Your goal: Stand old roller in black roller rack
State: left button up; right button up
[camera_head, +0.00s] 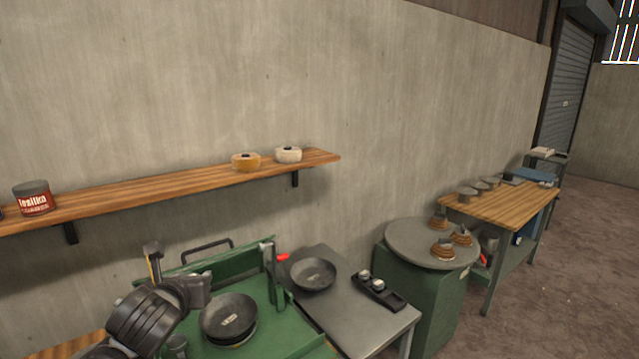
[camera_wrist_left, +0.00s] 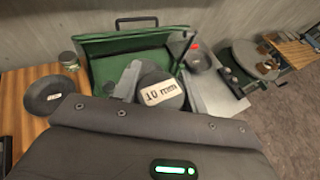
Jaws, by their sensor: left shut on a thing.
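The black roller rack (camera_head: 392,299) lies on the grey table to the right of the green machine, with silver-topped rollers (camera_head: 364,274) standing in its far part. Its near end looks empty. The rack also shows small in the left wrist view (camera_wrist_left: 240,90). My left gripper (camera_head: 197,291) is over the left part of the green machine, left of and apart from the rack. My right gripper is not in view.
Another dark bowl (camera_head: 313,273) lies on the grey table (camera_head: 350,330) beside the rack. A wooden shelf (camera_head: 120,196) runs along the wall above. The table's front part is clear.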

pick_arm(q)
jog(key=s+d+r+m+h, duration=0.2)
jog(key=s+d, duration=0.1)
jog(key=d, duration=0.1)
notch_tip(320, 180, down, 15)
jog(key=b, duration=1.4)
jog(key=shift+w+d+r, duration=0.15)
jog(key=shift+r, duration=0.05)
